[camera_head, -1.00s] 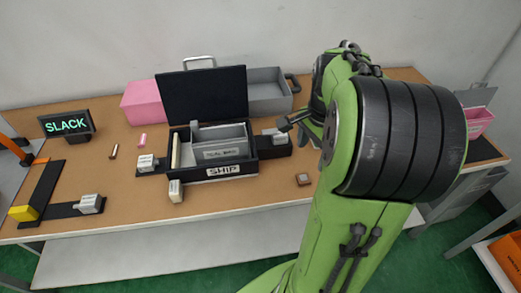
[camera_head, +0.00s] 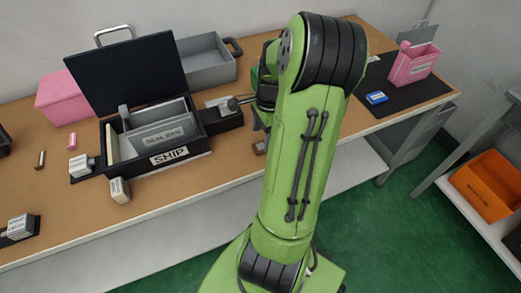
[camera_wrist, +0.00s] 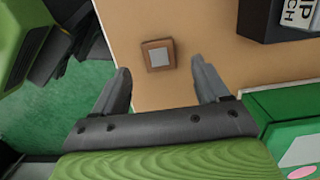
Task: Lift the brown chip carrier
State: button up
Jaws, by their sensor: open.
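The brown chip carrier (camera_wrist: 150,45) is a small square brown frame with a grey centre. It lies flat on the tan tabletop, near the front edge. In the wrist view my gripper (camera_wrist: 160,67) is open and empty. Its two fingers point towards the carrier, which shows between and just beyond the fingertips, apart from both. In the head view the carrier (camera_head: 259,147) is a small brown spot beside my green arm. My arm hides most of the gripper there.
A black box marked SHIP (camera_head: 185,160) with a raised lid stands left of the carrier. A green object (camera_wrist: 285,110) is close to my right finger in the wrist view. A pink bin (camera_head: 414,66) and a blue block (camera_head: 377,98) are on a dark mat at right.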

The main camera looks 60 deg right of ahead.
aim_at(261, 146)
jog(key=f, duration=0.1)
jog(key=f+b, duration=0.1)
jog(key=f, duration=0.2)
jog(key=shift+a, duration=0.25)
jog(key=shift+r, duration=0.15)
jog(key=shift+c, duration=0.6)
jog(key=c, duration=1)
